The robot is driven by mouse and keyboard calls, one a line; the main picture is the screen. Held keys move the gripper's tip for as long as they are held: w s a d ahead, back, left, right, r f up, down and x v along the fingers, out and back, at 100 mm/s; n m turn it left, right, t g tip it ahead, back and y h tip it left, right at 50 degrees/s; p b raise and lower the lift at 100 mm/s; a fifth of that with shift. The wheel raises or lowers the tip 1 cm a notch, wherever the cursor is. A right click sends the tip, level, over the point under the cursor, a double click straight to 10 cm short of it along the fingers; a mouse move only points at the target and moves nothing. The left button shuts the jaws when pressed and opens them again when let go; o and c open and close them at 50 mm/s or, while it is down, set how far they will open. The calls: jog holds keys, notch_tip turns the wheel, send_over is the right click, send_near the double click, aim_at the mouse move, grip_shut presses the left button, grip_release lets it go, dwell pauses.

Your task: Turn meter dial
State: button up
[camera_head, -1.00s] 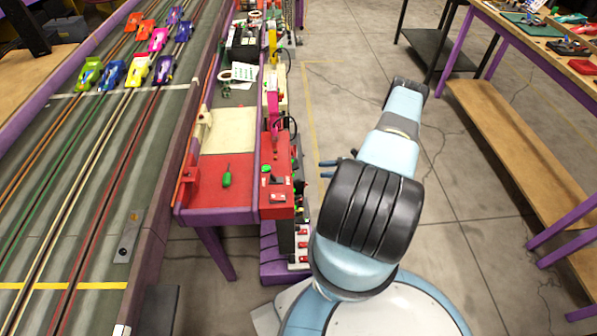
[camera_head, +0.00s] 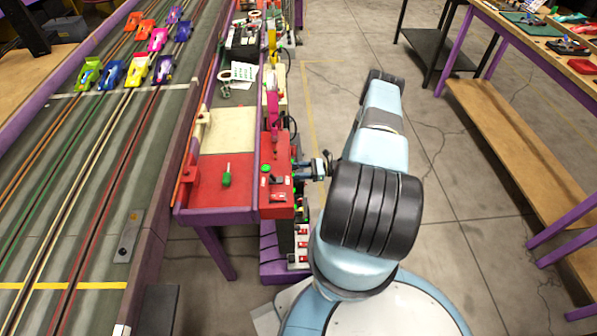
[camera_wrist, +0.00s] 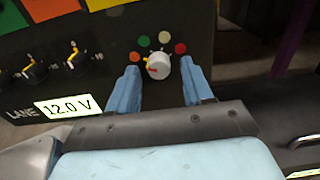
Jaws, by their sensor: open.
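The pointer faces left. Several coloured dots, orange, green, cream and red, ring the knob. My gripper (camera_wrist: 160,82) is open, with one blue finger on each side of the knob and gaps between. I cannot tell how far the fingertips are from the panel. In the head view my gripper (camera_head: 312,167) is at the right side of the red control box (camera_head: 280,187), and the dial is hidden there.
In the head view a slot track (camera_head: 90,190) with several toy cars runs at left. A bench (camera_head: 565,150) stands at right, with clear floor between.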

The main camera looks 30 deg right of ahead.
jog(key=shift+c, duration=0.3)
grip_shut()
jog(key=shift+m, duration=0.4)
jog(key=shift+r+m, duration=0.2)
jog(key=shift+m, duration=6.3)
jog(key=shift+r+m, duration=0.15)
jog(key=shift+m, duration=6.35)
